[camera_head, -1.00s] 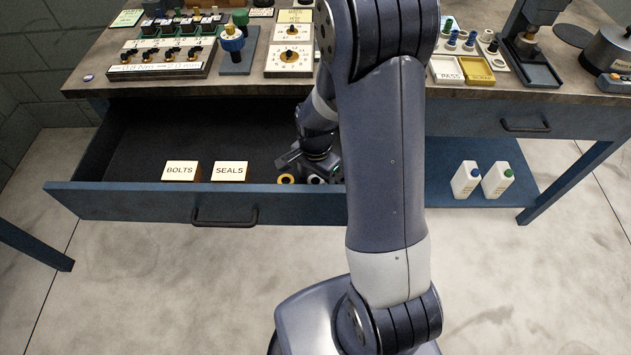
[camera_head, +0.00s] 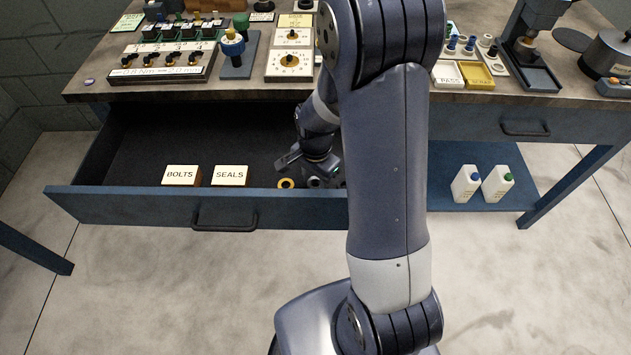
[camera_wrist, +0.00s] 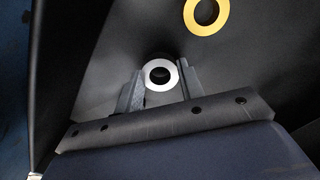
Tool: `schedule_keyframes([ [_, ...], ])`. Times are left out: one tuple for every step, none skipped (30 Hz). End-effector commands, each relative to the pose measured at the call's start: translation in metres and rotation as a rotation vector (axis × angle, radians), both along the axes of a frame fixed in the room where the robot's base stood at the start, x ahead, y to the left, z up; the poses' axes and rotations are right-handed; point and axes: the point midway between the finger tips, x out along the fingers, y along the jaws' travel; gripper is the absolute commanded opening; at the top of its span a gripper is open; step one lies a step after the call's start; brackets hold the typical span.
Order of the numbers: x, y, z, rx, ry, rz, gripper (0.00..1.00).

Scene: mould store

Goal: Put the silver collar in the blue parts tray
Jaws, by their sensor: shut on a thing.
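The silver collar (camera_wrist: 148,73) is a pale metal ring with a dark hole, seen between the two fingers of my gripper (camera_wrist: 160,86) in the wrist view. My gripper is shut on it. In the head view my gripper (camera_head: 316,176) is low inside the open drawer, just behind its front wall, and the collar (camera_head: 314,182) shows only as a small grey spot there. Whether the collar touches the drawer floor is unclear. I cannot make out a blue parts tray in either view.
A yellow ring (camera_head: 286,184) lies left of my gripper in the drawer (camera_head: 130,205), also in the wrist view (camera_wrist: 190,14). Blocks labelled BOLTS (camera_head: 180,175) and SEALS (camera_head: 230,175) stand further left. The bench (camera_head: 300,94) overhangs behind. White (camera_head: 447,75) and yellow (camera_head: 478,76) trays sit on it.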

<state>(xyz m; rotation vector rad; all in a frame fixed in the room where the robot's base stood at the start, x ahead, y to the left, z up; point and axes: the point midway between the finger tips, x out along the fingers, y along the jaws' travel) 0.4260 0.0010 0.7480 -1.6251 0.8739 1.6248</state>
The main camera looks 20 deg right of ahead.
Motion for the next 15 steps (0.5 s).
schedule_keyframes([
  [0.001,0.0,0.009,0.0,-0.004,0.0,0.11],
  [0.001,0.0,0.015,0.0,-0.006,0.0,0.11],
  [0.001,0.0,0.022,0.0,-0.005,0.0,0.11],
  [0.002,0.0,0.029,0.0,-0.007,0.0,0.11],
  [0.001,0.0,0.035,-0.001,-0.006,0.0,0.11],
  [0.001,0.0,0.043,0.0,-0.007,0.0,0.11],
  [0.001,0.0,0.049,0.0,-0.007,0.0,0.11],
  [0.001,0.0,0.055,0.0,-0.006,0.0,0.11],
  [0.001,0.0,0.062,0.0,-0.006,0.0,0.11],
  [0.001,0.0,0.067,0.001,-0.004,0.0,0.11],
  [0.001,0.0,0.071,0.0,-0.005,0.0,0.11],
  [0.001,0.0,0.077,0.0,-0.004,0.0,0.11],
  [0.001,0.0,0.081,0.0,-0.004,0.0,0.11],
  [0.001,0.0,0.084,0.0,-0.004,0.0,0.11],
  [0.001,0.0,0.088,0.0,-0.002,0.0,0.11],
])
